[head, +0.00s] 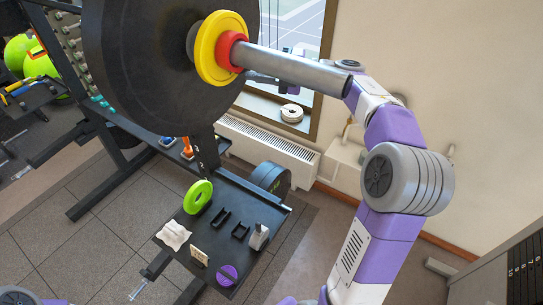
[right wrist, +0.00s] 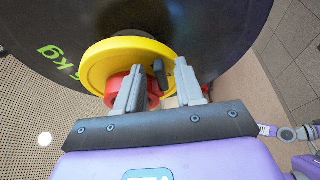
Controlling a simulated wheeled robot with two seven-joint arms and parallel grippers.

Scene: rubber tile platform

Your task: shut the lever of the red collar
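The red collar (head: 229,50) sits around the grey bar sleeve (head: 295,68), against the yellow plate (head: 214,45) in the head view. In the right wrist view the red collar (right wrist: 117,88) is partly hidden by a finger. Its dark lever (right wrist: 159,74) stands out between my right gripper's fingers. My right gripper (right wrist: 160,68) is open, with a finger on each side of the lever; I cannot tell whether either touches it. In the head view the right gripper is mostly hidden behind the sleeve. My left gripper is not in view.
A big black plate (head: 145,60) stands behind the yellow one. A radiator (head: 268,147) and window are behind my right arm.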

